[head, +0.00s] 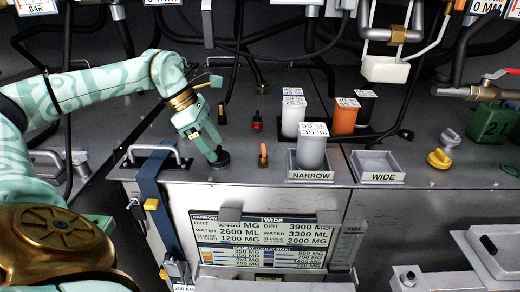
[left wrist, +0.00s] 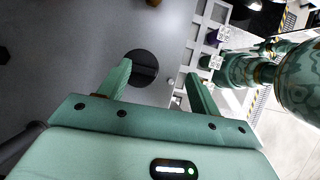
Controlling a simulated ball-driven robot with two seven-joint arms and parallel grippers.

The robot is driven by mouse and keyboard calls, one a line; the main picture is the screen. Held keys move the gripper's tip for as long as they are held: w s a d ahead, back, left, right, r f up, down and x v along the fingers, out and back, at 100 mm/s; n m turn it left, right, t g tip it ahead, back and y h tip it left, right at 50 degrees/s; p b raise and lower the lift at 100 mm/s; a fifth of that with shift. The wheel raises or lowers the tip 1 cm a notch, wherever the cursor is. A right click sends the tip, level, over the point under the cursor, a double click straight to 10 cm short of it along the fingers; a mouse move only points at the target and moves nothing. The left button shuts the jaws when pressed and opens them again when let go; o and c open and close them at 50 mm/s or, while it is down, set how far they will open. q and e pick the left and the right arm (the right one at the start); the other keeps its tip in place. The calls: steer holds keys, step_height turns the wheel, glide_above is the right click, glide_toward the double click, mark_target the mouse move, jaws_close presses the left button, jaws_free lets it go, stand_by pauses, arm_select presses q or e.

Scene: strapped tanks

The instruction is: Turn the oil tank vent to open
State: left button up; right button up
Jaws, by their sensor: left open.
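A round black cap (head: 220,161) sits on the grey tank top, left of the middle in the head view. No label on it is readable, so I cannot tell if it is the oil tank vent. My left gripper (head: 213,156) points down at the cap. In the left wrist view the gripper (left wrist: 159,70) is open and empty, and the black disc (left wrist: 142,67) shows beyond and between its fingertips, nearer the left one. Whether the fingers touch it is unclear. My right gripper is not in view.
Small red (head: 257,122) and orange (head: 263,156) fittings stand right of the gripper. Cylinders stand around the NARROW tray (head: 312,176); the WIDE tray (head: 378,176) is empty. A yellow knob (head: 440,158) is farther right. A blue strap (head: 150,190) runs at the left; hoses hang above.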

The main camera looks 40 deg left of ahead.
mark_target(262, 148)
arm_select(q)
steer(key=shift+w+a+f+y, duration=0.1)
steer(key=shift+a+f+y, duration=0.1)
steer(key=shift+a+y, duration=0.4)
steer(key=shift+w+a+f+n, duration=0.1)
steer(key=shift+w+a+n, duration=0.1)
steer(key=shift+n, duration=0.2)
steer(key=shift+w+d, duration=0.2)
steer(key=shift+d, duration=0.1)
steer(key=w+d, duration=0.2)
steer(key=w+d+p, duration=0.1)
steer(key=w+d, duration=0.2)
steer(key=w+d+p, duration=0.1)
steer(key=w+d, duration=0.1)
steer(key=w, duration=0.1)
steer(key=shift+w+d+f, duration=0.25)
steer(key=shift+d+f, duration=0.15)
steer(key=shift+f, duration=0.2)
steer(key=shift+c, duration=0.3)
steer(key=c, duration=0.9)
